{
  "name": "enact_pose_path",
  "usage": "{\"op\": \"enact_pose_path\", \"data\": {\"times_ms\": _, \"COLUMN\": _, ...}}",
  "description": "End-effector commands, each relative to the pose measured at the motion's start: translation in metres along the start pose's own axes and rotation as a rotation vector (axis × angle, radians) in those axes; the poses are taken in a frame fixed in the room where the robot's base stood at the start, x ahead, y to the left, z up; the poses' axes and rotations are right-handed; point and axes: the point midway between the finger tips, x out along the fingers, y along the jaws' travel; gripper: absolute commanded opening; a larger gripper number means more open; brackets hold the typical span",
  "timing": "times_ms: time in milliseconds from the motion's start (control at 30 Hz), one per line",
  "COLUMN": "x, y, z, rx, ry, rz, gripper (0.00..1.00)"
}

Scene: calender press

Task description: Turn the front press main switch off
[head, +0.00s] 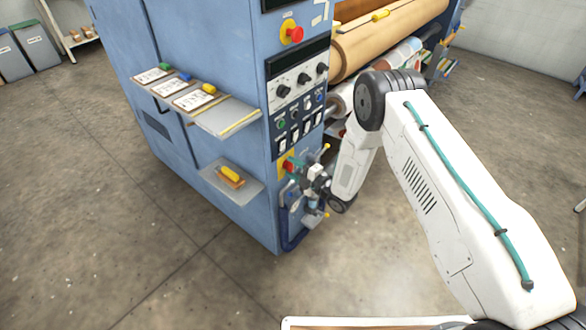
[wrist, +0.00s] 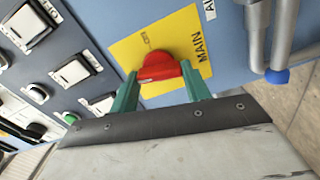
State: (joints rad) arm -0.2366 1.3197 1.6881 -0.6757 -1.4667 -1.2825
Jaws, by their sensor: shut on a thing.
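The main switch is a red rotary knob (wrist: 158,66) on a yellow plate (wrist: 183,32) marked MAIN. It sits low on the front face of the blue press. In the wrist view, the green fingers of my gripper (wrist: 161,72) stand on either side of the knob, shut on it. A small dark mark shows on the plate beyond the knob, too small to read surely. I cannot tell the switch's position. In the head view, my gripper (head: 299,169) reaches the switch plate (head: 284,168) from the right and hides part of it.
A red emergency button (head: 295,34) is high on the press (head: 200,60). Dials and several push buttons sit above the main switch. A shelf with cards (head: 228,118) and a lower shelf (head: 243,193) with a yellow-topped block stick out left. Grey pipes (wrist: 270,35) run right of the plate.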

Motion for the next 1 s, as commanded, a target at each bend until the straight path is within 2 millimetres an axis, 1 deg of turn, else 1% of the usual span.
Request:
{"op": "enact_pose_path", "data": {"times_ms": 200, "x": -0.0008, "y": -0.0018, "z": -0.0005, "rx": -0.124, "ry": 0.000, "rz": -0.002, "gripper": 0.24}}
{"op": "enact_pose_path", "data": {"times_ms": 400, "x": -0.0008, "y": -0.0023, "z": -0.0006, "rx": -0.190, "ry": 0.001, "rz": -0.002, "gripper": 0.24}}
{"op": "enact_pose_path", "data": {"times_ms": 967, "x": -0.0010, "y": -0.0028, "z": -0.0006, "rx": -0.220, "ry": 0.001, "rz": -0.003, "gripper": 0.24}}
{"op": "enact_pose_path", "data": {"times_ms": 1000, "x": -0.0010, "y": -0.0028, "z": -0.0006, "rx": -0.220, "ry": 0.001, "rz": -0.003, "gripper": 0.56}}
